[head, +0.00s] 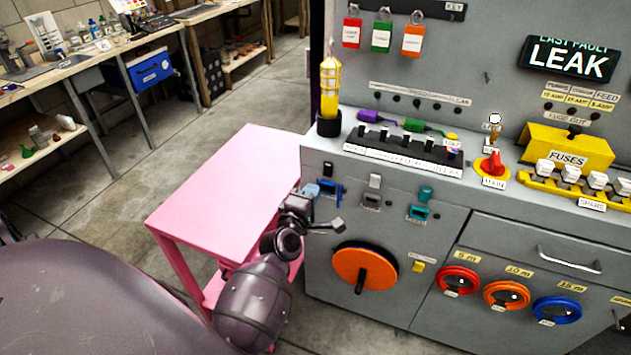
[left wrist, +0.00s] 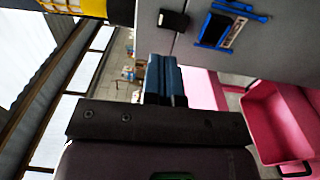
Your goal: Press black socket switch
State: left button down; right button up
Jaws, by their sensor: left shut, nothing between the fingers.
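The control cabinet (head: 335,250) has a row of sockets on its front. The socket with a dark grey flap (head: 374,182) sits between a blue socket (head: 330,188) and a teal one (head: 420,205). I cannot tell which small part is the black switch. In the left wrist view a black block (left wrist: 173,20) shows on the grey panel, beside the blue socket (left wrist: 217,30). My right gripper is out of view.
A pink cart (head: 225,185) stands left of the cabinet, close to my left arm. An orange dial with a black handle (head: 365,268) is below the sockets. Coloured hose reels (head: 507,295) are at the right. Workbenches (head: 90,60) line the back left, with open floor between.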

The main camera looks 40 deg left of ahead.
pick_arm(q)
jog(key=v, duration=0.4)
jog(key=shift+s+r, duration=0.15)
jog(key=shift+s, duration=0.15)
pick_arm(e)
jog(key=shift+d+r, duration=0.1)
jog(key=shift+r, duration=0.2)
pick_arm(q)
jog(key=s+d+f+m+g+h, duration=0.2)
jog(key=s+f+m, duration=0.4)
jog(key=s+m, duration=0.4)
jog(key=s+d+f+m+g+h, duration=0.2)
jog(key=s+d+f+m+g, duration=0.2)
jog(key=s+f+m, duration=0.3)
jog(key=s+d+m, duration=0.1)
jog(key=s+m, duration=0.3)
jog(key=shift+s+d+m+g, duration=0.2)
jog(key=shift+m+g, duration=0.2)
